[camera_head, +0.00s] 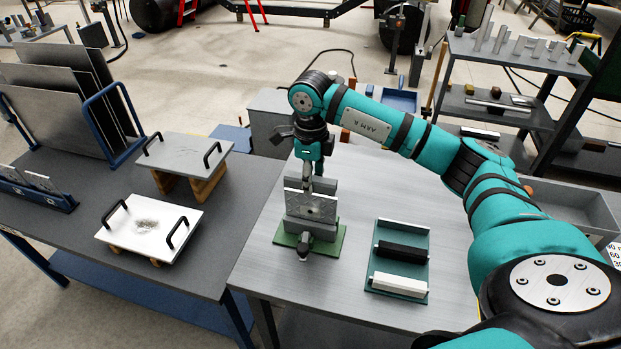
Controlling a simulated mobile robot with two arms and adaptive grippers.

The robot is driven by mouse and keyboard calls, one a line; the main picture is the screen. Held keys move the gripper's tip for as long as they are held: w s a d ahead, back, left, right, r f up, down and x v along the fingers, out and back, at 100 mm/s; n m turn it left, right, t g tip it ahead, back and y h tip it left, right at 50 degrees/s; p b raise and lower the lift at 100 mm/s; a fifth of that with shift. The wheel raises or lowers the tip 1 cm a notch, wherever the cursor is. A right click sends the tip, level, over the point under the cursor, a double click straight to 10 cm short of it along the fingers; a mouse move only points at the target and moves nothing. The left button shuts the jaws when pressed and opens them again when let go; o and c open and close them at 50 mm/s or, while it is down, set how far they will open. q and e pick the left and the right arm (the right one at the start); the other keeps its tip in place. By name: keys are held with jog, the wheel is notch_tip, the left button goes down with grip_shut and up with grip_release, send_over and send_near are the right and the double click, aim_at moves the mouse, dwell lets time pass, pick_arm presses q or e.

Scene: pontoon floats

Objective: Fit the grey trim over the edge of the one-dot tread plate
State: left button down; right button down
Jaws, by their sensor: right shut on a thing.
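A tread plate (310,206) with a raised pattern stands upright in a grey clamp (325,228) on a green base (334,242) on the right-hand bench. I cannot make out any dot on it. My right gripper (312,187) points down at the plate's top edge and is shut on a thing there. It looks like the grey trim (296,184), mostly hidden by the fingers and small in view. I cannot tell whether it is seated over the edge or just above it. My left gripper is not in view.
A green tray (400,274) to the right holds a black strip (402,251) and a white strip (399,284), with a pale strip along its back (402,227). My right arm spans the bench's right side. The bench front is clear.

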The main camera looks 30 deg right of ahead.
jog(key=shift+f+b, duration=1.55)
jog(key=shift+f, duration=0.4)
jog(key=c, duration=0.9)
grip_release()
notch_tip(320, 180, up, 12)
jog(key=shift+r, duration=0.1)
